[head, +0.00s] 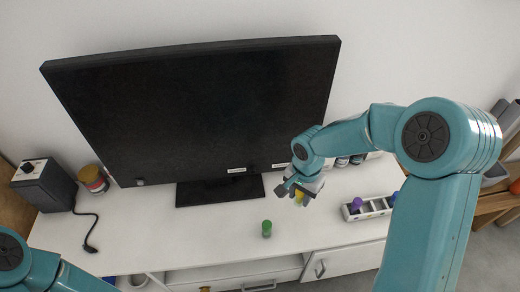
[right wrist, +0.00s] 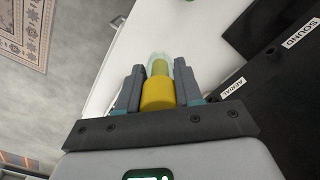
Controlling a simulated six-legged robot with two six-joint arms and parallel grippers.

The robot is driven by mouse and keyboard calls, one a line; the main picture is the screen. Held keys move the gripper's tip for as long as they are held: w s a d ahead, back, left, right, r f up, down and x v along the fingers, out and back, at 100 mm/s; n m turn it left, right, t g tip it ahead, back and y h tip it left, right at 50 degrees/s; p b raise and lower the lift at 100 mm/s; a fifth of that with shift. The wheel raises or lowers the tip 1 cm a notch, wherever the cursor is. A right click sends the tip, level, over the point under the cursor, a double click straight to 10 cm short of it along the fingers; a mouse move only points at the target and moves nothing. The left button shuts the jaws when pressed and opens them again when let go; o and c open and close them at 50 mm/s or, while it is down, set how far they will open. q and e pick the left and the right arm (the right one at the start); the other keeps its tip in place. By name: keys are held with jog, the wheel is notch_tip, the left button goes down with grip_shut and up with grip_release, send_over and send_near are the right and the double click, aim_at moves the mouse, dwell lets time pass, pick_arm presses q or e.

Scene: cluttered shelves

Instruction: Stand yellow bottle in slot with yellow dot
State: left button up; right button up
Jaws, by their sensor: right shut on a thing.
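The yellow bottle (right wrist: 158,95) is between the fingers of my right gripper (right wrist: 157,88) in the right wrist view. A small part of the yellow bottle (head: 299,197) shows below the right gripper (head: 302,188) in the head view, over the white cabinet top. The right gripper is shut on it. A slotted rack (head: 352,214) stands to the right of the gripper, with purple-topped bottles (head: 356,204) in it. I cannot make out a yellow dot on it. My arm covers part of the rack's right end. Only a link of my left arm shows; its gripper is out of view.
A green bottle (head: 267,229) stands on the white cabinet top (head: 180,235), left of the gripper. A large black monitor (head: 200,110) stands behind. A black box (head: 45,184) with a cable and a jar (head: 93,179) are at the left. Small dark-capped items (head: 357,159) are behind my arm.

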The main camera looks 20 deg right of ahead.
jog(key=w+a+r+n+p, duration=0.1)
jog(key=a+r+n+p, duration=0.2)
jog(key=r+n, duration=0.2)
jog(key=w+a+r+n+p, duration=0.2)
jog(key=a+r+n+p, duration=0.2)
jog(key=r+n, duration=0.2)
jog(key=shift+w+a+r+n, duration=0.25)
jog(key=shift+r+n, duration=0.05)
jog(key=shift+r, duration=1)
jog(key=shift+f, duration=0.1)
